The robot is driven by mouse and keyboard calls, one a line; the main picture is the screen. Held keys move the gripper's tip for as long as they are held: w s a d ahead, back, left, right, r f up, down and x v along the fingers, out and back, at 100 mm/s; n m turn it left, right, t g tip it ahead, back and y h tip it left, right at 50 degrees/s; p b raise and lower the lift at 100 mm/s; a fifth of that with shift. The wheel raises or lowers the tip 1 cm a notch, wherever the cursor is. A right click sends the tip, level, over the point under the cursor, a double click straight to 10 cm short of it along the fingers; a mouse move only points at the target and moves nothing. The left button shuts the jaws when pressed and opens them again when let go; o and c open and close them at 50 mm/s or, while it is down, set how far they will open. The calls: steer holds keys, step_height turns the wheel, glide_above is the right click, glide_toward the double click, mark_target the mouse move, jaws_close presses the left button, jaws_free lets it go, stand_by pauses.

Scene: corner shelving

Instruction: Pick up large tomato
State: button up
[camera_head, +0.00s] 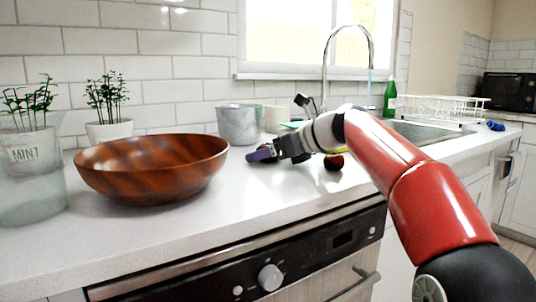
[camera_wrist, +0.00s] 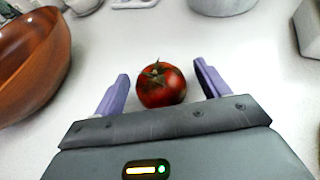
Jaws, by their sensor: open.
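A red tomato (camera_wrist: 162,88) with a green stem lies on the white counter in the wrist view. My gripper (camera_wrist: 161,72) is open, with one purple finger at each side of the tomato. A gap shows on both sides, wider on the right, so the fingers do not close on it. In the head view my gripper (camera_head: 262,154) is low over the counter, right of the wooden bowl, and the tomato between its fingers is not clearly visible there.
The wooden bowl (camera_head: 150,170) stands left of my gripper. A grey metal pot (camera_head: 238,125) stands close behind it. A dark red round thing (camera_head: 333,162) lies under my wrist. Potted plants (camera_head: 108,120), the sink (camera_head: 425,132) and a dish rack (camera_head: 430,107) are farther off.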

steer(key=c, duration=1.1)
steer(key=shift+o, duration=0.2)
